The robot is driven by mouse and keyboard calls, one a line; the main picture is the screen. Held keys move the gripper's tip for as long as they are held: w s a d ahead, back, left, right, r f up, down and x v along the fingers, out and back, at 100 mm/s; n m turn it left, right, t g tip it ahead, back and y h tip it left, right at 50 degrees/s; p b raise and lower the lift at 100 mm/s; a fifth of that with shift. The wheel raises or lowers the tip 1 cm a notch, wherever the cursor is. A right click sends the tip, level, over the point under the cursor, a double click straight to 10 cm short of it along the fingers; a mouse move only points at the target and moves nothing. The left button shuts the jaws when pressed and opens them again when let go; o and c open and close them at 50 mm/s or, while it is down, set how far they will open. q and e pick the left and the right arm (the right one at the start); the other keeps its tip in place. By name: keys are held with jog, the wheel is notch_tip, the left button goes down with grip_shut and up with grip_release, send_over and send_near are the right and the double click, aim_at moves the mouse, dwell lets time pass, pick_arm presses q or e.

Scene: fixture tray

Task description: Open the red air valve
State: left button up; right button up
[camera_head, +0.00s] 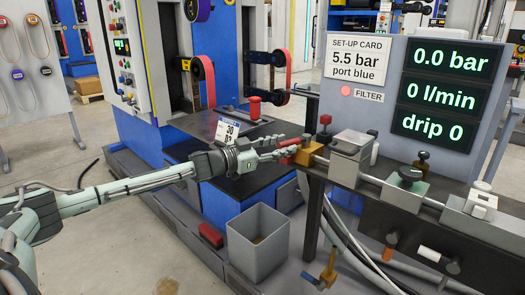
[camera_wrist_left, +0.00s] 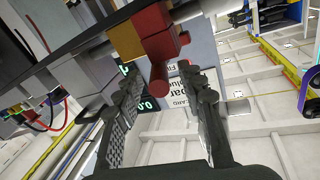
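The air valve has a brass body (camera_head: 309,153) on the pipe at the left end of the bench rail, with a red handle (camera_head: 290,152) pointing left. In the left wrist view the red handle (camera_wrist_left: 158,72) points toward me, beside the brass body (camera_wrist_left: 126,43). My left gripper (camera_head: 280,149) reaches in from the left, right at the handle. In the left wrist view my left gripper (camera_wrist_left: 158,78) is open, with a finger on each side of the handle's end and gaps showing. My right gripper is not in view.
The display (camera_head: 440,95) reads 0.0 bar, 0 l/min and drip 0. A set-up card (camera_head: 357,61) says 5.5 bar, port blue. A grey clear-lidded unit (camera_head: 350,158) stands close right of the valve. A grey bin (camera_head: 258,245) stands below the arm.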

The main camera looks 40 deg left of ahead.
pick_arm(q)
jog(key=v, duration=1.1)
jog(key=shift+d, duration=0.1)
jog(key=shift+c, duration=0.2)
